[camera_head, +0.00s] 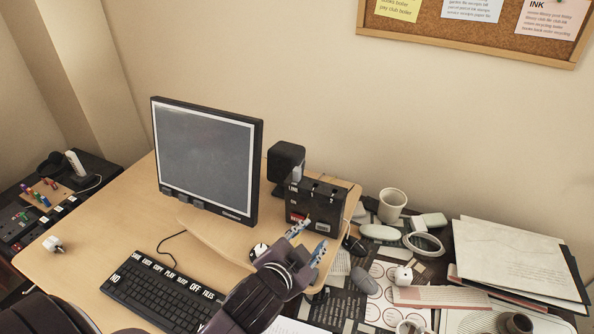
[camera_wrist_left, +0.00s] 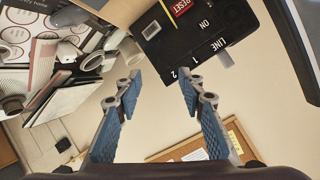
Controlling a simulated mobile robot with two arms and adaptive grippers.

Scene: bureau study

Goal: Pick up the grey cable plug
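In the left wrist view, a grey plug (camera_wrist_left: 225,59) sticks out of the edge of the black box (camera_wrist_left: 195,35) beside the word LINE. My left gripper (camera_head: 308,239) is open and empty in front of the box. In the left wrist view its two blue-padded fingers (camera_wrist_left: 160,88) are apart, with the plug beyond and right of them. My right gripper is not in view.
A monitor (camera_head: 208,157) and keyboard (camera_head: 163,293) stand left of the box. White adapters lie on the desk's left (camera_head: 53,244) and right (camera_head: 403,276). A cup (camera_head: 392,206), a tape roll (camera_head: 424,244) and papers (camera_head: 515,259) crowd the right.

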